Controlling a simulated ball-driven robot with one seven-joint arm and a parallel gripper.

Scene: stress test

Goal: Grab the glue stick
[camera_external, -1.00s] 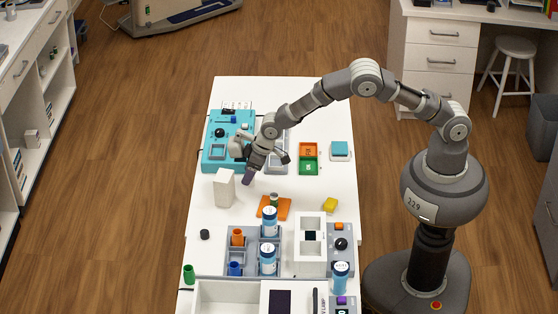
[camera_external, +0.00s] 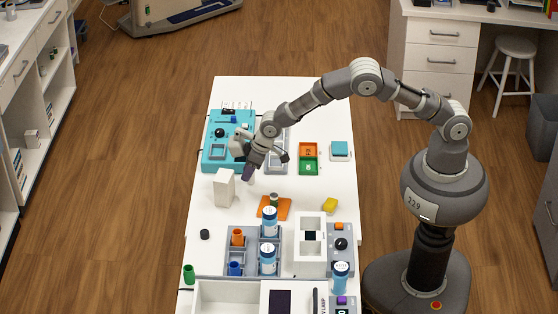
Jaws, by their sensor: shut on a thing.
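My gripper (camera_external: 248,174) is low over the white table, just right of and behind a white upright block (camera_external: 224,188). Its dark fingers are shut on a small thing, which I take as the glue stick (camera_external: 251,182). Only a pale bit of it shows below the fingertips, and the fingers hide the rest. I cannot tell whether it still touches the table.
A teal case (camera_external: 214,160) lies behind the gripper. An orange mat (camera_external: 285,208) with a small can (camera_external: 274,199) is in front. A grey rack (camera_external: 252,253) holds bottles and cups.

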